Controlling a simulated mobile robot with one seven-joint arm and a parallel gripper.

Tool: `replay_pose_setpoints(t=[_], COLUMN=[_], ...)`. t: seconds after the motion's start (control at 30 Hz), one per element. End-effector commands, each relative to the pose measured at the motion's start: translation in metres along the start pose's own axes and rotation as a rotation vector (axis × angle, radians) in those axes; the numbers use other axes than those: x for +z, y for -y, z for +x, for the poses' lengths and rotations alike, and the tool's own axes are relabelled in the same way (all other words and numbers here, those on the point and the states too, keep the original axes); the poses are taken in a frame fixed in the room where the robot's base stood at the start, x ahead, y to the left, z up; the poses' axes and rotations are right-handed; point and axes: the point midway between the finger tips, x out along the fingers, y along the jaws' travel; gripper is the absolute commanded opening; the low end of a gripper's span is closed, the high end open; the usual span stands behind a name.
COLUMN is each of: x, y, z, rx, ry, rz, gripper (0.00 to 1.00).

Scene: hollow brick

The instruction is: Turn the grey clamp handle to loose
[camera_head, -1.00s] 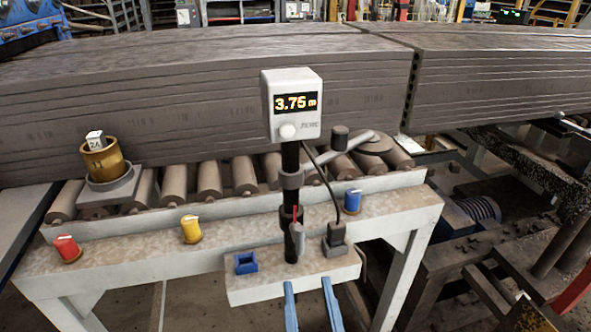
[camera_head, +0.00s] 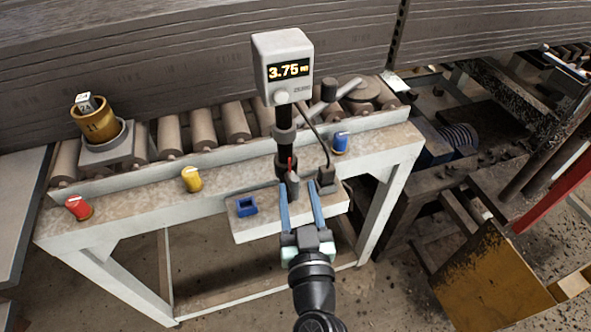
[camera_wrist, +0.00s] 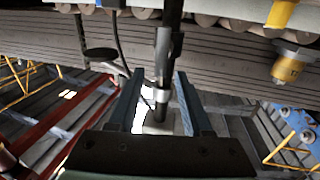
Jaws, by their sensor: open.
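The grey clamp handle (camera_head: 293,184) is a small grey lever low on the black post (camera_head: 284,145), with a thin red piece at its top. My gripper (camera_head: 298,187) is open, its two blue fingers reaching up from the front on either side of the handle. Contact cannot be told. In the wrist view my gripper (camera_wrist: 155,78) shows spread fingers with the dark post (camera_wrist: 163,65) between them; the handle is hard to make out there. The post carries a white meter box (camera_head: 283,68) reading 3.75.
A blue square socket (camera_head: 246,207) sits left of the post, and a grey plug with a cable (camera_head: 326,177) right of it. Red (camera_head: 78,208), yellow (camera_head: 191,179) and blue (camera_head: 340,142) knobs line the bench. A brass cup (camera_head: 101,126) stands at left.

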Motion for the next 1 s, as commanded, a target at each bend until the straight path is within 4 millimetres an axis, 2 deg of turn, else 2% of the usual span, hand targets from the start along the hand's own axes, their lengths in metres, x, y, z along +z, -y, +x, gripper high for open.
replay_pose_setpoints(t=[0.1,0.23,0.63,0.67,0.93,1.0], x=[-0.003,-0.001,0.000,0.000,0.000,0.000], y=[0.000,0.000,0.000,0.000,0.000,0.000], z=[0.018,0.030,0.036,0.036,0.036,0.036], rx=[0.000,0.000,-0.001,-0.001,-0.001,-0.001], ry=[0.000,-0.001,0.000,0.000,0.000,0.000], rz=[-0.001,-0.001,-0.001,-0.001,-0.001,-0.001], gripper=[0.50,0.50,0.50,0.48,0.00,0.00])
